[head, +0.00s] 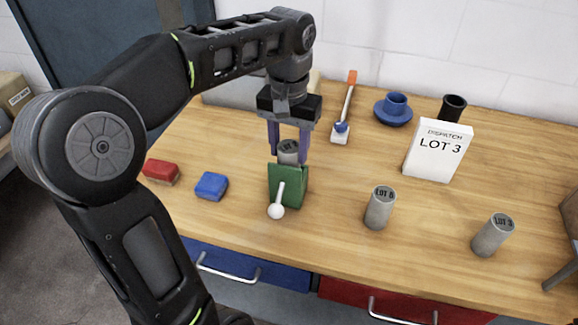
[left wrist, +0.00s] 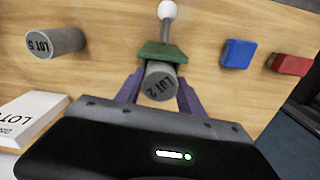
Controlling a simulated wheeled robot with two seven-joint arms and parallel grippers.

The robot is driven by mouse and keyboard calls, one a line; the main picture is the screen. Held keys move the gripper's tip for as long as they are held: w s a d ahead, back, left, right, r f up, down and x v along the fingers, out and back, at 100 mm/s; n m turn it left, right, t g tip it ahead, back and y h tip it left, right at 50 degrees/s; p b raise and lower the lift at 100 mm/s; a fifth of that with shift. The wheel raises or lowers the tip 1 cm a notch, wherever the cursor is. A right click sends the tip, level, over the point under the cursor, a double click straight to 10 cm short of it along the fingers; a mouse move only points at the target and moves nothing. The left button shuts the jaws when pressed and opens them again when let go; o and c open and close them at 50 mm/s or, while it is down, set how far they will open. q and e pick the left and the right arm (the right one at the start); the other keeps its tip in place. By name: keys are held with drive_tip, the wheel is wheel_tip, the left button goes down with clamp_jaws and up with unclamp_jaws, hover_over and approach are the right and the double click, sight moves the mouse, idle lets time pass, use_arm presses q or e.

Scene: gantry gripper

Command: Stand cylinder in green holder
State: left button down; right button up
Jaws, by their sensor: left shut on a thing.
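My left gripper (head: 288,153) has purple fingers and is shut on a grey cylinder (head: 288,147). In the left wrist view the held cylinder (left wrist: 160,82) is marked LOT 2, between the fingers (left wrist: 160,90). The green holder (head: 290,187) stands on the table just below and in front of the cylinder in the head view. It also shows right beside the cylinder in the left wrist view (left wrist: 163,50). The cylinder's lower end is hidden, so I cannot tell whether it is inside the holder. A white-knobbed rod (head: 277,209) sticks out of the holder's front.
Two more grey cylinders, a middle one (head: 380,208) and a right one (head: 493,235), stand upright on the table. A white LOT 3 sign (head: 438,152) stands behind them. Red (head: 161,171) and blue (head: 211,186) blocks lie left. A blue flanged piece (head: 394,110) sits behind.

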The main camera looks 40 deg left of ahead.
sight(289, 162)
use_arm(q)
drive_tip(key=shift+f, duration=0.4)
wheel_tip(289, 162, down, 4)
drive_tip(key=shift+r+b, duration=0.2)
drive_tip(key=shift+b, duration=0.1)
